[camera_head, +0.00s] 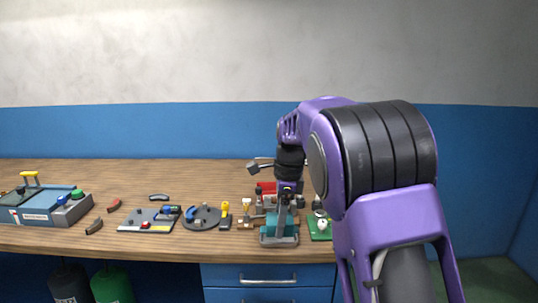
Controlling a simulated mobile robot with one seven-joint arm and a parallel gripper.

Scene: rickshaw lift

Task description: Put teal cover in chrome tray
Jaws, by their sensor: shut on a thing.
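The teal cover (270,224) is near the front edge of the bench, directly below my gripper (283,212). My gripper points down and is shut on the teal cover, hiding its middle. A small grey metallic tray (279,242), which looks like the chrome tray, shows right under the cover. I cannot tell whether the cover touches the tray or hangs just above it.
A red and grey device (266,188) stands close behind my gripper, with brass fittings (247,222) to the left. A green board (320,230) is at right. A round dark base (201,219), a grey plate (148,222) and a toolbox-like unit (45,207) lie further left.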

